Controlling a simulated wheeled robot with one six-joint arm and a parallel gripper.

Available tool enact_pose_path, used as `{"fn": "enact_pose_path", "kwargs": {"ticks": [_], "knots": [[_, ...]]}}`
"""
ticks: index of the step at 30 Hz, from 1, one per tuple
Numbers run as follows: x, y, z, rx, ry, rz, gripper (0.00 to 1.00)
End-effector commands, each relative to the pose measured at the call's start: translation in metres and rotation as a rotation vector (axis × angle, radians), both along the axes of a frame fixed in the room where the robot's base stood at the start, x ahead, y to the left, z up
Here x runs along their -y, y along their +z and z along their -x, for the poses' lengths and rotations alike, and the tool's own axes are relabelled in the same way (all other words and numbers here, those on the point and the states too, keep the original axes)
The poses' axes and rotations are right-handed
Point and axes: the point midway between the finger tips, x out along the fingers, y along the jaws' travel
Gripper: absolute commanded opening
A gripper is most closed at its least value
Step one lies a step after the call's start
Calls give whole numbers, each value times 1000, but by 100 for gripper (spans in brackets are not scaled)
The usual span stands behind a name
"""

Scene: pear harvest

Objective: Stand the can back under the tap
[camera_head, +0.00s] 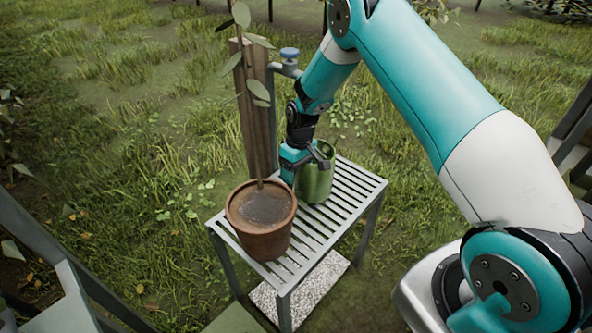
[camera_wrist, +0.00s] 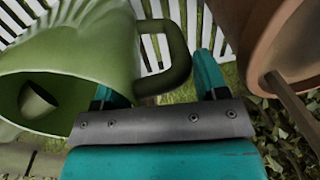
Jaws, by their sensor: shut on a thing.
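The green can (camera_head: 317,182) is upright at the back of the slatted bench (camera_head: 345,208); I cannot tell whether its base touches the slats. My gripper (camera_head: 298,168) is shut on the can's handle, at its upper left. In the wrist view the can (camera_wrist: 75,55) fills the left, with its open mouth toward the camera, and its dark handle (camera_wrist: 178,62) lies between my gripper's fingers (camera_wrist: 158,82). The tap (camera_head: 288,62), with a blue knob, is on the wooden post (camera_head: 256,115), above and left of the can. My arm hides part of the tap.
A brown clay pot (camera_head: 262,238) with a thin leafy plant stands on the bench, close left of the can. It shows near my right finger in the wrist view (camera_wrist: 262,40). The bench's right part is bare. Grass surrounds it.

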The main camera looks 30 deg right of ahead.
Motion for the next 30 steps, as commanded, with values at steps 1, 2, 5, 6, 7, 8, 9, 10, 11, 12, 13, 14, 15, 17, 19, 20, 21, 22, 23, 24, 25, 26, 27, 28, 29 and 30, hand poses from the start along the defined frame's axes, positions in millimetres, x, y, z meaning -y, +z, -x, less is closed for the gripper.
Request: {"fn": "enact_pose_path", "kwargs": {"ticks": [1,2,5,6,7,8,9,10,11,12,13,14,15,17,19,20,21,22,23,24,25,26,27,28,29,30], "knots": [[0,-2,0,1,0,0,0],[0,-2,0,1,0,0,0],[0,-4,0,1,0,0,0],[0,-5,0,1,0,0,0],[0,-6,0,1,0,0,0],[0,-6,0,1,0,0,0],[0,-7,0,1,0,0,0],[0,-8,0,1,0,0,0],[0,-8,0,1,0,0,0],[0,-9,0,1,0,0,0],[0,-10,0,1,0,0,0],[0,-10,0,1,0,0,0],[0,-10,0,1,0,1,71],[0,-10,0,1,0,0,85],[0,-10,0,1,0,0,96],[0,-10,0,1,0,0,96],[0,-10,0,0,0,0,96],[0,-10,0,0,0,0,96],[0,-10,0,0,0,0,96],[0,-10,0,0,0,0,96],[0,-10,0,-1,0,0,96],[0,-10,0,0,0,0,96],[0,-9,0,0,0,0,96],[0,-7,0,1,0,0,96],[1,-4,-1,1,0,1,96],[1,1,-1,2,0,0,96]]}}
